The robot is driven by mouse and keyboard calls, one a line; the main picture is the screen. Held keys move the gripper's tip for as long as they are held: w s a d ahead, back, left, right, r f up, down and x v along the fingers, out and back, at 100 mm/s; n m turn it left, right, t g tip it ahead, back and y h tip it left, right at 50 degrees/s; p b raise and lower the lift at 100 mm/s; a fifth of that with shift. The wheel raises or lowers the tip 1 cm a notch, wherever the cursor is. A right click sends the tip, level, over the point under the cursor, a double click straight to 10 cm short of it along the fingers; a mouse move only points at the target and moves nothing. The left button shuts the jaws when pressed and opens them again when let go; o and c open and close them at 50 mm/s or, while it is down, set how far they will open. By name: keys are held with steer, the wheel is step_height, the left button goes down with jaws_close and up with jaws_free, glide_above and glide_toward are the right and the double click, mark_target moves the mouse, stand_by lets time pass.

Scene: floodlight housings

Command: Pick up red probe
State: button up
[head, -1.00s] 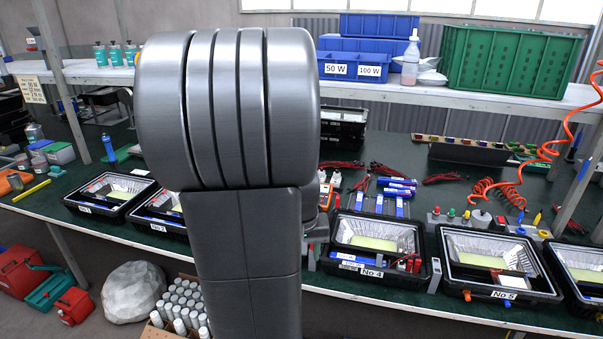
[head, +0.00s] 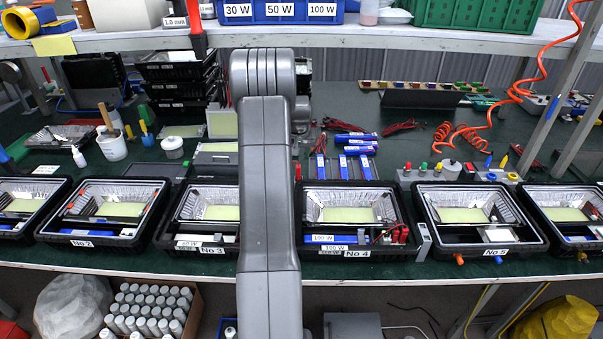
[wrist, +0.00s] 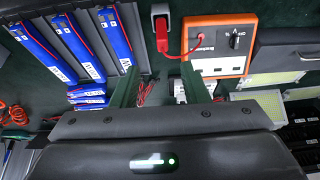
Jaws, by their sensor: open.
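In the wrist view, a red probe (wrist: 161,35) sits in a small grey holder, with a red lead running from it to an orange multimeter (wrist: 220,45). My gripper (wrist: 158,72) is open, its two dark fingers apart and nothing between them. The probe lies a little beyond the fingertips, roughly in line with the gap. In the head view my own arm hides the gripper, the probe and most of the multimeter.
Blue battery packs (wrist: 75,45) lie left of the probe in the wrist view. In the head view, floodlight housings (head: 350,215) line the bench's front edge. A shelf (head: 420,38) with bins runs above, and an orange coiled hose (head: 530,85) hangs at right.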

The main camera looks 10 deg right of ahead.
mark_target(299, 166)
steer(key=p+x, duration=0.1)
steer(key=x, duration=0.6)
steer(key=shift+s+f, duration=0.1)
steer(key=shift+p+x, duration=1.1)
steer(key=shift+x, duration=1.55)
steer(key=shift+s+a+f, duration=0.1)
steer(key=shift+s+a, duration=0.1)
jaws_close()
